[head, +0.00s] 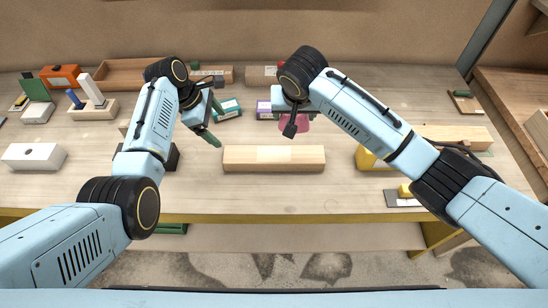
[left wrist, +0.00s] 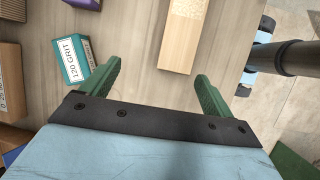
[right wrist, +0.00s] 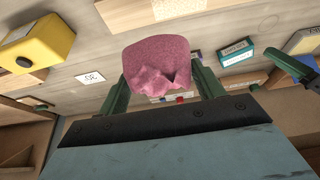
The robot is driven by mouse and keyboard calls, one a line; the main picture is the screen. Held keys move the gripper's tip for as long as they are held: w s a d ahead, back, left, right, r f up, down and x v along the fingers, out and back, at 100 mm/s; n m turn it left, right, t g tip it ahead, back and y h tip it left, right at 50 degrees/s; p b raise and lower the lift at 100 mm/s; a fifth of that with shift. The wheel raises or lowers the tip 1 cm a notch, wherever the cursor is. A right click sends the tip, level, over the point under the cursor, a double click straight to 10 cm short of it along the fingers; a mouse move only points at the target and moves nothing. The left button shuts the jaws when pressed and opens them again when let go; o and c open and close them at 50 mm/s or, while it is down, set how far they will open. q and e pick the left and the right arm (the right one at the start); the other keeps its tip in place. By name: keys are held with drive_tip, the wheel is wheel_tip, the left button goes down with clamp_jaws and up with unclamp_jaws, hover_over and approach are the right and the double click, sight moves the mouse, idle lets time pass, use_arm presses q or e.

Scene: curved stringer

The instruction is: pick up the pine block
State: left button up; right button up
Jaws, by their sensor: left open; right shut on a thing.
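A long pale wooden block, which looks like the pine block (head: 273,158), lies flat across the middle of the bench, with a lighter patch on top. Its near end shows in the left wrist view (left wrist: 180,52), ahead of the fingers. My left gripper (head: 212,122) is open and empty, just left of and behind the block's left end, apart from it. My right gripper (head: 291,116) is shut on a crumpled pink cloth (right wrist: 157,62), behind the block's right half. The arm hides part of the cloth in the head view.
Sanding boxes stand behind the block, a teal one (head: 228,108) and a purple one (head: 264,109). A yellow object (head: 366,158) stands to its right, and another wooden piece (head: 458,137) lies farther right. A white block (head: 34,156) is at far left. Bench space before the block is clear.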

use_arm(q)
drive_tip(key=s+d+g, duration=0.1)
drive_tip(key=s+d, duration=0.1)
hover_over(242, 154)
drive_tip(key=a, duration=0.2)
drive_tip(key=f, duration=0.5)
drive_tip(key=shift+w+a+f, duration=0.1)
drive_tip(key=shift+w+f, duration=0.05)
drive_tip(key=shift+w, duration=0.05)
drive_tip(key=shift+s+x, duration=0.15)
drive_tip(key=shift+x, duration=0.9)
drive_tip(key=shift+s+x, duration=0.2)
drive_tip(key=shift+x, duration=2)
drive_tip(key=shift+w, duration=0.1)
drive_tip(key=c, duration=1.4)
